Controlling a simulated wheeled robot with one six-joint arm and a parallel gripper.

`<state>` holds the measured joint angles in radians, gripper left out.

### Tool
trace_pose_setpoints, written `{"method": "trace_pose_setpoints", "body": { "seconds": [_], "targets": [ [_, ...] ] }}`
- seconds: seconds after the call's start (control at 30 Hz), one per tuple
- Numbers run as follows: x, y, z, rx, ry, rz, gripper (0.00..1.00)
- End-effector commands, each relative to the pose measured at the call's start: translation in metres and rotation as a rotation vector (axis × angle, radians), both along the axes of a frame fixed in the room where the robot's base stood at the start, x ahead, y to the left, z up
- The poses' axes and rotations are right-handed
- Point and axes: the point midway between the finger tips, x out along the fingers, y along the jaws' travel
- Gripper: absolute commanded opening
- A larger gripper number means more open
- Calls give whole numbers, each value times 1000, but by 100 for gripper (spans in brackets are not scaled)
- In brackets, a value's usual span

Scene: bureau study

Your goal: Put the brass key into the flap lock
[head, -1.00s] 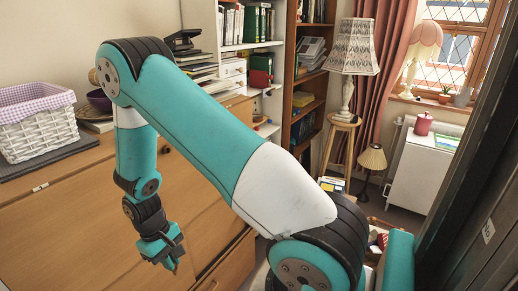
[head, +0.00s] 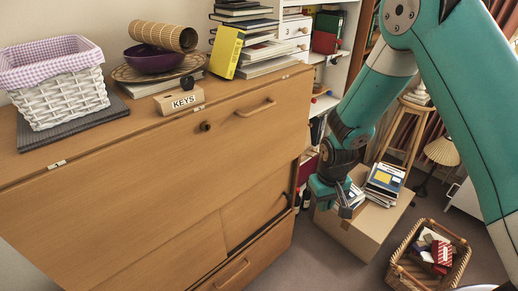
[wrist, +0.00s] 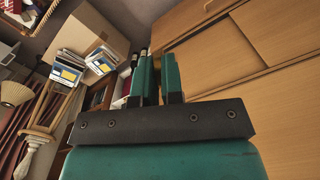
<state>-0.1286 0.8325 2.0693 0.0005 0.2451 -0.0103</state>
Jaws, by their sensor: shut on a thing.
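The flap lock (head: 205,126) is a small dark round fitting near the top of the wooden bureau's closed front flap (head: 130,195). My gripper (head: 347,209) hangs right of the bureau, in front of the cardboard box, well apart from the lock. Its fingers also show in the wrist view (wrist: 158,70), shut with a narrow gap on something too small to make out. The brass key is not distinguishable in either view. A wooden block marked KEYS (head: 180,101) stands on the bureau top, with a dark item on it.
A white basket (head: 65,100), a purple bowl (head: 152,58) and a yellow book (head: 227,52) stand on the bureau. A cardboard box (head: 365,232) with books and a wicker basket (head: 430,262) are on the floor at the right. The space before the flap is clear.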

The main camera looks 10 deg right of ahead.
Motion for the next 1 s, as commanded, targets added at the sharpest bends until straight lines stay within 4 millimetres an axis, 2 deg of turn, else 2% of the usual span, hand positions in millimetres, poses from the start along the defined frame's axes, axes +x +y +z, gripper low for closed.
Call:
{"method": "trace_pose_setpoints", "body": {
  "seconds": [0.03,0.2,0.37,0.5,0.6,0.7,0.83,1.0],
  "targets": [
    [10,22,8,18,-107,55,0],
    [33,81,42,114,-486,187,0],
    [38,135,86,247,-833,284,0],
    [30,180,136,375,-1084,349,0],
    [21,198,163,433,-1180,371,0],
    [14,207,179,465,-1228,383,0],
    [13,213,188,480,-1250,389,0],
    [22,219,189,479,-1249,389,0]
  ]
}}
